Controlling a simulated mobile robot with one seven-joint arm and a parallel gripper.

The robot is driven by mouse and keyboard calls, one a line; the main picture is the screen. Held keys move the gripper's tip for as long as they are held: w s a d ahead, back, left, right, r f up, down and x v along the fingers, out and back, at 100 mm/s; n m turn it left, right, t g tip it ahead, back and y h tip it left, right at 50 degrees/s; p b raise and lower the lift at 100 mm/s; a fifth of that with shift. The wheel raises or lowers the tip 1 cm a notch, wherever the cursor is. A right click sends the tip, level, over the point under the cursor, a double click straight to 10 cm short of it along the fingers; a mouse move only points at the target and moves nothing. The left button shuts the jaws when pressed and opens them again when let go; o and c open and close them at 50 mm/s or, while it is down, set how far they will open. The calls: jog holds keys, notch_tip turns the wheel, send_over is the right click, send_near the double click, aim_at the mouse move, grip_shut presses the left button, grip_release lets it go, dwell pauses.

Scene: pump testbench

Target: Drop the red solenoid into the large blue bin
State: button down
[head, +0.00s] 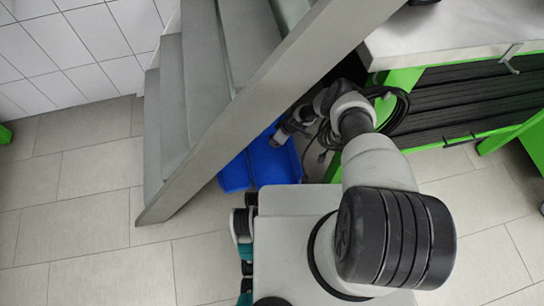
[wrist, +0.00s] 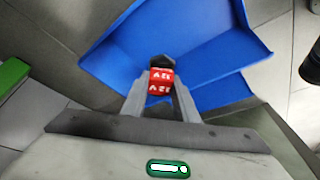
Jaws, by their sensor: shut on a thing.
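The red solenoid (wrist: 161,82) is between the fingers of my gripper (wrist: 160,95) in the wrist view. It has white "12 V" lettering and a dark end pointing away from the gripper. My gripper is shut on it. The large blue bin (wrist: 112,45) lies beyond and below the solenoid in the wrist view, so the solenoid appears against its inside. In the head view the blue bin (head: 236,174) is on the floor behind the staircase, partly hidden by the stair side and my arm. My gripper (head: 281,136) shows small above the bin there; the solenoid cannot be made out.
A grey staircase (head: 255,90) stands left of my arm, its sloping side close to the bin. A green-framed bench (head: 405,80) with a coiled black cable (head: 392,108) is at the right. Tiled floor (head: 95,220) is clear at the left.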

jog(key=shift+f, duration=0.1)
jog(key=c, duration=1.3)
grip_release()
jog(key=shift+c, duration=0.2)
